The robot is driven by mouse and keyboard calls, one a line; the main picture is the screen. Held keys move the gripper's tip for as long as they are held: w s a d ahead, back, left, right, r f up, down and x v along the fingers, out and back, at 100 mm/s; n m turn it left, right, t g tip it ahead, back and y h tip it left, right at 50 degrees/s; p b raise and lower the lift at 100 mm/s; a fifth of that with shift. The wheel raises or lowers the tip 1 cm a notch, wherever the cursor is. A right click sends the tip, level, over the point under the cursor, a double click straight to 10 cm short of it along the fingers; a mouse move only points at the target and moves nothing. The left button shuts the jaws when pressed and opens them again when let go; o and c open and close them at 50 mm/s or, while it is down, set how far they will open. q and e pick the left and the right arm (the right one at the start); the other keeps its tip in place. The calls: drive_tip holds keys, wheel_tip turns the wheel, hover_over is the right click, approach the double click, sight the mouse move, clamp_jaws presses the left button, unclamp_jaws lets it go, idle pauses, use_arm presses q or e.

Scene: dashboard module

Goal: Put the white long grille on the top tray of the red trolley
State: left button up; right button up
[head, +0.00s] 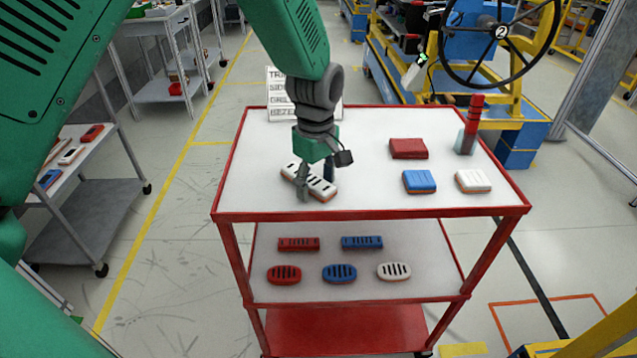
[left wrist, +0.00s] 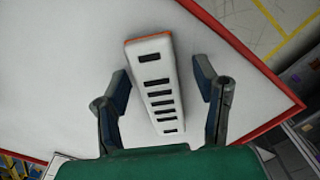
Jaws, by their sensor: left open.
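The white long grille (head: 317,186) lies on the top tray (head: 360,145) of the red trolley (head: 372,212), left of the middle and set at a slant. In the left wrist view the grille (left wrist: 153,88) shows its row of dark slots and an orange edge. My left gripper (head: 316,185) is right at the grille, pointing down. Its open fingers (left wrist: 163,92) stand on either side of the grille, with a gap on each side. The fingers partly hide the grille in the head view. My right gripper is not in view.
The middle shelf (head: 350,289) holds several red, blue and white grilles. A sign (head: 282,112) stands behind.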

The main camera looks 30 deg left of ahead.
sight(320, 185)
use_arm(q)
wheel_tip(320, 185, up, 12)
drive_tip(key=p, duration=0.1)
drive_tip(key=shift+d, duration=0.45)
